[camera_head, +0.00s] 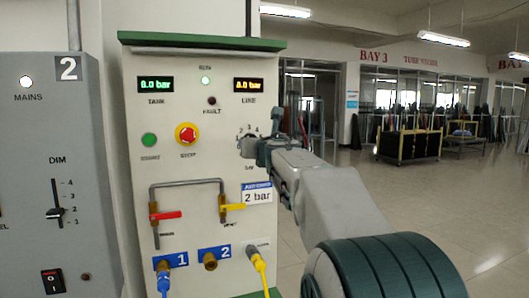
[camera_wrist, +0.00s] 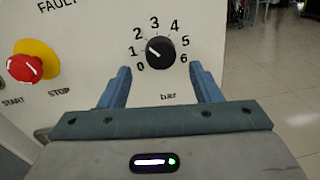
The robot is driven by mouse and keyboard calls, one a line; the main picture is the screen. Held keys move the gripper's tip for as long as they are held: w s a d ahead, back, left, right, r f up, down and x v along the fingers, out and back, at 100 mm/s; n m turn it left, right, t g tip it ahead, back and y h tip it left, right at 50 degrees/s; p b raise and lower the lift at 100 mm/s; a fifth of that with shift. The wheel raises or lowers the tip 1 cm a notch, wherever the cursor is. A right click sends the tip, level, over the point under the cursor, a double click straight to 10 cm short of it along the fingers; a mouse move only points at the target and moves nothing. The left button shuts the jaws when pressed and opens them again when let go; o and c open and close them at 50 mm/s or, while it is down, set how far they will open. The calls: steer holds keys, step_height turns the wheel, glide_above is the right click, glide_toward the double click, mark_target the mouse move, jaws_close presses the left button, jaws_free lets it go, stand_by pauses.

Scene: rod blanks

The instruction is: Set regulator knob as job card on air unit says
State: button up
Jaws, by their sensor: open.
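The regulator knob (camera_wrist: 159,51) is black and round, on a dial numbered 0 to 6 bar in the wrist view. Its white pointer mark is toward the left, near 1, perhaps a little toward 2. My gripper (camera_wrist: 161,69) is open, with one blue finger on either side of the knob in the picture; contact cannot be told. The job card (camera_head: 257,197) below the dial reads 2 bar. The air unit (camera_head: 168,75) is a pale upright panel.
A red stop button (camera_head: 187,134) and green start button (camera_head: 149,140) are left of the dial. Red (camera_head: 166,215) and yellow (camera_head: 232,207) valve handles sit below. A grey mains cabinet (camera_head: 40,140) stands at left.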

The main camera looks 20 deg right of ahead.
steer(key=s, duration=0.9)
steer(key=shift+s+a, duration=0.35)
steer(key=shift+r, duration=0.1)
steer(key=s+f+m+g+h+p, duration=0.2)
steer(key=s+f+m+g+p, duration=0.15)
steer(key=s+f+m, duration=0.6)
steer(key=s+f+m+g+h+p, duration=0.15)
steer(key=f+m+g, duration=0.35)
steer(key=m, duration=0.9)
steer(key=s+a+f+m+g+y+p, duration=0.2)
steer(key=s+a+f+m+g, duration=0.1)
steer(key=s+a+f+m, duration=0.2)
steer(key=s+a+f+m+g+y+p, duration=0.1)
steer(key=s+a+f+m+g+y, duration=0.1)
steer(key=s+a+f+m, duration=0.3)
steer(key=s+f+m+g, duration=0.1)
steer(key=s+f, duration=0.2)
steer(key=s, duration=0.4)
steer(key=shift+f+y+p, duration=0.35)
